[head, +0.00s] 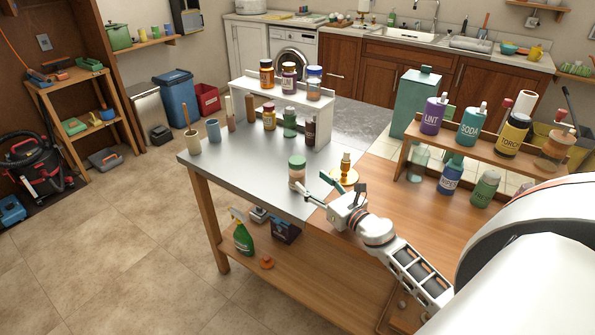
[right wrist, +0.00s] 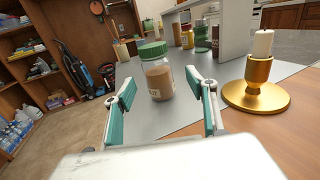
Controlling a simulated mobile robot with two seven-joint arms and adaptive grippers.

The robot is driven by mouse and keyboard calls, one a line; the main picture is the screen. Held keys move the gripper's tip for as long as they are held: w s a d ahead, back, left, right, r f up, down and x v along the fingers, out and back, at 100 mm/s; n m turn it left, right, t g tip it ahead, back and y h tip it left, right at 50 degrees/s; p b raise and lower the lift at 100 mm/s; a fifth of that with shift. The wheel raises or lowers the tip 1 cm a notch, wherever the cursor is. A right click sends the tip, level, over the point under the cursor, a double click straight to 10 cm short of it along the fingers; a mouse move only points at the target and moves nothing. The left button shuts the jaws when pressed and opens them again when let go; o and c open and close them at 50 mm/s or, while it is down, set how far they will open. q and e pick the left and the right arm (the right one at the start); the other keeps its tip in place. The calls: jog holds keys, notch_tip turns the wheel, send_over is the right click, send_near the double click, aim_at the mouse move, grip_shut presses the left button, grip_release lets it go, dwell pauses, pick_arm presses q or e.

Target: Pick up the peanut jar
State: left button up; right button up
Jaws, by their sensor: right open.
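The peanut jar (head: 297,172) has a green lid and tan contents and stands upright on the grey metal part of the table. In the right wrist view the jar (right wrist: 158,76) stands between and just beyond the fingertips. Its label is only partly readable. My right gripper (head: 325,191) is open beside the jar, coming from the right. In the right wrist view the gripper (right wrist: 163,92) has its two teal-padded fingers spread wide, with nothing between them held. My left gripper is not in view.
A brass candle holder (right wrist: 257,90) with a white candle stands close to the right finger. A white shelf (head: 290,95) with several jars is behind. A wooden rack (head: 475,148) with bottles stands at right. Cups (head: 213,130) stand at the left. Bare metal lies around the jar.

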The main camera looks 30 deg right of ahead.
aim_at(302, 176)
jog(key=shift+w+a+r, duration=0.1)
jog(key=shift+w+a, duration=0.05)
jog(key=shift+w, duration=1)
jog(key=shift+w+a+f, duration=0.15)
jog(key=shift+w+a, duration=0.05)
jog(key=shift+w, duration=1.1)
jog(key=shift+w+a+f, duration=0.15)
jog(key=shift+w, duration=1.15)
jog(key=c, duration=1.3)
